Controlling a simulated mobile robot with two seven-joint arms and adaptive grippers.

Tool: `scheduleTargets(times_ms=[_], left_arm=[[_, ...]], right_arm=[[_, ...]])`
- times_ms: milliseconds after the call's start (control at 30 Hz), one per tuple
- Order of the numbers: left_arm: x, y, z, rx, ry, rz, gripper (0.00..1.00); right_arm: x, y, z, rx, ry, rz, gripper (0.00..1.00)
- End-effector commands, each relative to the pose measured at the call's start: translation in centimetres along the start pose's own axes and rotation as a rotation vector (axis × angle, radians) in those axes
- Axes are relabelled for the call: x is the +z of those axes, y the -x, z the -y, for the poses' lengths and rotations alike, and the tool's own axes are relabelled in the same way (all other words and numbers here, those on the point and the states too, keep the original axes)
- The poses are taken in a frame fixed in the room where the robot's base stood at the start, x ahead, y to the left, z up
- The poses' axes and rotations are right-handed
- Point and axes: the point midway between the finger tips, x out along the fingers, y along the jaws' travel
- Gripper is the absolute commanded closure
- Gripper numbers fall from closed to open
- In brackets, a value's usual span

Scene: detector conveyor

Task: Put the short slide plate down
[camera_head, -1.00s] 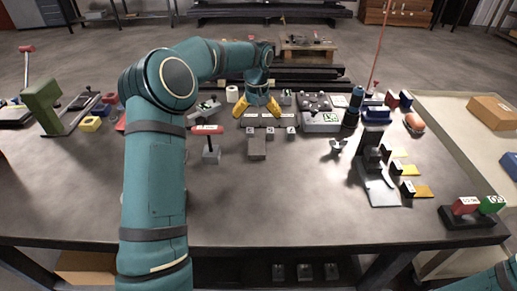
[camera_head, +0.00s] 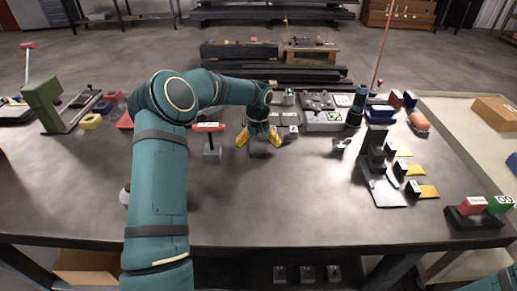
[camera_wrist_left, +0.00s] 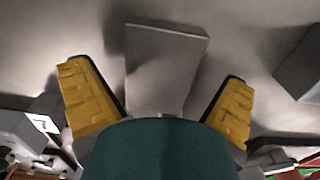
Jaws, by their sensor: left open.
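A grey rectangular plate, which looks like the short slide plate (camera_wrist_left: 165,65), lies flat on the bench. In the left wrist view it sits between and beyond my yellow fingers, with a gap on each side. My left gripper (camera_head: 260,137) is open, pointing down over the plate in the head view; only the plate's near part (camera_head: 261,152) shows there, the rest hidden by the gripper. My right gripper is out of view.
A red-topped stand (camera_head: 208,127) is just left of my left gripper. Small grey blocks and a grey fixture (camera_head: 322,121) stand behind and to the right. A black bracket on a pale plate (camera_head: 383,190) is farther right. The front middle of the bench (camera_head: 275,205) is clear.

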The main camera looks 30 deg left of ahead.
Motion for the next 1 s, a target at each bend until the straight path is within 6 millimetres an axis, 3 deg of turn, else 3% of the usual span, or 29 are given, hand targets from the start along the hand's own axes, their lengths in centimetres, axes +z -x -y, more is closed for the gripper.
scheduleTargets(times_ms=[233, 467, 767, 1000], left_arm=[[0.0, -0.3, -0.1, 0.000, 0.000, -0.001, 0.00], [0.0, -0.2, 0.0, 0.000, 0.000, -0.001, 0.80], [-0.1, 0.2, -0.1, 0.002, 0.000, -0.005, 0.80], [-0.1, 3.2, -0.2, 0.002, 0.000, -0.008, 0.81]], right_arm=[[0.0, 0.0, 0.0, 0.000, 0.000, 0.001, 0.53], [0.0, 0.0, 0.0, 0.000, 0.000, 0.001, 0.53], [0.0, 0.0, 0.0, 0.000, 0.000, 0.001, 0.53], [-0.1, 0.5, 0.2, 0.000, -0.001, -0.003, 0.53]])
